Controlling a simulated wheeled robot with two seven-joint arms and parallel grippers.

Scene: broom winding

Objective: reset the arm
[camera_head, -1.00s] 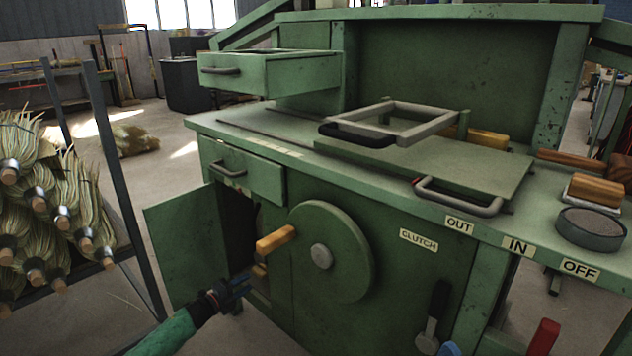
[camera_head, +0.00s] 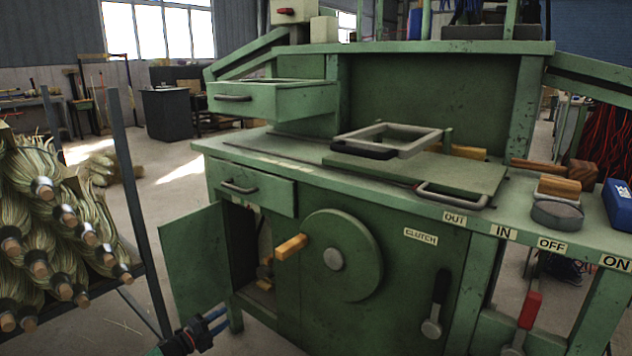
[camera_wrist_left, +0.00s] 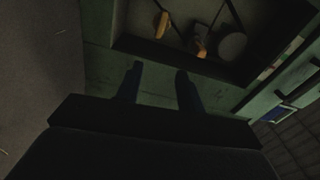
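My left gripper (camera_head: 216,321) is low in the head view, in front of the open lower cabinet (camera_head: 243,262) of the green machine. Its two blue fingers are apart with nothing between them. In the left wrist view the fingers (camera_wrist_left: 160,80) also stand apart and empty. Beyond them is a dark compartment (camera_wrist_left: 185,30) holding a yellow-handled item (camera_wrist_left: 161,24) and a round grey item (camera_wrist_left: 232,45). My right gripper is in neither view.
The green cabinet door (camera_head: 196,262) stands open to the left. A wheel (camera_head: 342,255) with a wooden handle (camera_head: 290,247) is on the machine's front. Levers (camera_head: 435,305) hang lower right. A rack of brooms (camera_head: 60,235) stands at left. Open floor lies between rack and machine.

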